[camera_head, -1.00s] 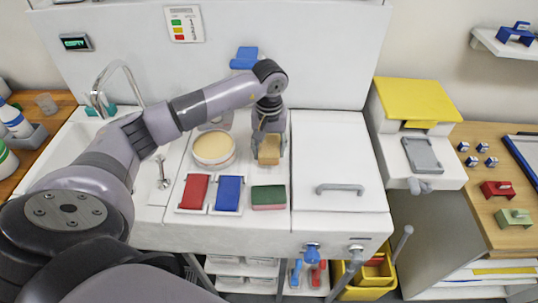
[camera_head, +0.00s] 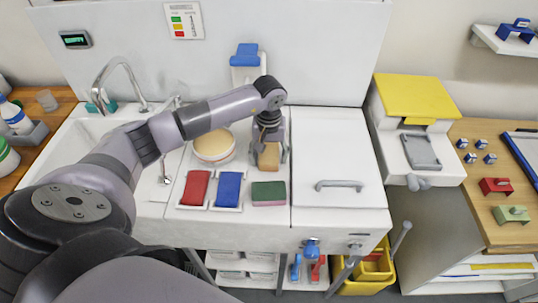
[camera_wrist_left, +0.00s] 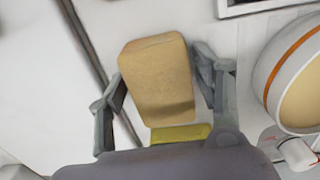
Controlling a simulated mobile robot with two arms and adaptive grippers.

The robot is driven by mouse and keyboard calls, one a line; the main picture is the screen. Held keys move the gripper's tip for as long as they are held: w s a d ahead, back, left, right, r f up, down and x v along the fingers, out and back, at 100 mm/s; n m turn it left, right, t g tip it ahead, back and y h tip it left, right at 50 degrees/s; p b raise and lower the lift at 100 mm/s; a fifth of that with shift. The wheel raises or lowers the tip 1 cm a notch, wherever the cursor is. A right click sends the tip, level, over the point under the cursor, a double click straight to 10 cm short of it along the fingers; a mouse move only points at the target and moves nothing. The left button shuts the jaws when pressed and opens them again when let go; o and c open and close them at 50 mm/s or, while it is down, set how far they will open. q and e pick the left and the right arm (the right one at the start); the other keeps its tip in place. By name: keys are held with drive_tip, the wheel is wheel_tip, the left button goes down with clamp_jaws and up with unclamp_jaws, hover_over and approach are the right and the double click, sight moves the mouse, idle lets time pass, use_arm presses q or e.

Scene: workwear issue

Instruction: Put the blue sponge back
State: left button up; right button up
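A blue block, apparently the blue sponge (camera_head: 228,189), sits in a white holder beside a red one (camera_head: 195,187) on the counter in the head view. My left gripper (camera_head: 270,157) is right and behind them, pointing down at the white counter. A tan block (camera_head: 269,158) is between its fingers and shows large in the wrist view (camera_wrist_left: 157,78), with a yellow strip (camera_wrist_left: 180,133) at its near end. The fingers flank the block closely; contact is hard to make out. My right gripper is out of view.
The white lid with a handle (camera_head: 340,184) is clear. The sink tap (camera_head: 122,75) is at the left.

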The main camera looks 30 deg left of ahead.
sight(269, 154)
use_arm(q)
drive_tip(key=shift+o, duration=0.3)
drive_tip(key=shift+r, duration=0.2)
drive_tip(key=shift+w+r, duration=0.1)
drive_tip(key=shift+r, duration=0.2)
wheel_tip(269, 154, up, 11)
drive_tip(key=b, duration=0.3)
drive_tip(key=shift+r+b, duration=0.2)
drive_tip(key=shift+b, duration=0.2)
